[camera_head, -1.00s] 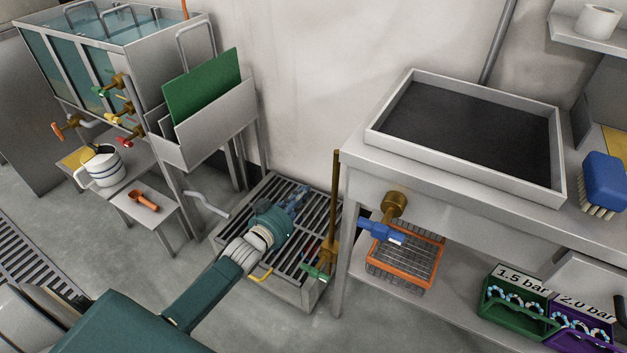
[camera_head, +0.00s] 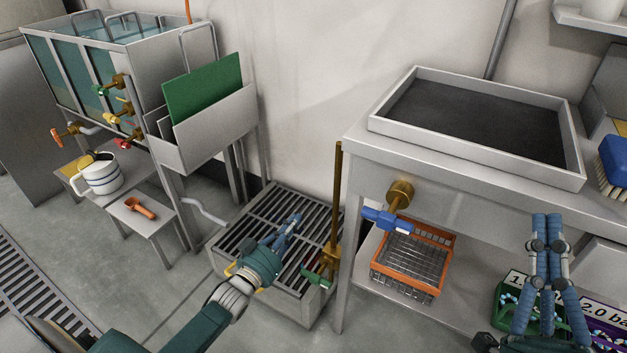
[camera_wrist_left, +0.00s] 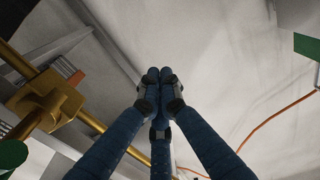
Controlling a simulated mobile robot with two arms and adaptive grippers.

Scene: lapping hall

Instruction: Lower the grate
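The grate (camera_head: 268,211), a panel of dark slats, lies across the top of a low steel box on the floor. It looks about level; I cannot tell whether it is raised within the box. A brass post (camera_head: 337,200) with a brass block and green lever (camera_head: 314,278) stands at its right edge. My left gripper (camera_head: 296,220) is over the grate and hides part of it; its fingertips are together with nothing visible between them, also in the left wrist view (camera_wrist_left: 160,76). My right gripper (camera_head: 546,217) is at lower right, its fingers together and empty, in front of the bins.
A steel bench (camera_head: 470,180) with a dark tray stands right, an orange basket (camera_head: 413,260) on its lower shelf. A blue-handled brass valve (camera_head: 398,195) juts from its front. A tank (camera_head: 150,60) and small table with a white mug (camera_head: 103,172) stand left.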

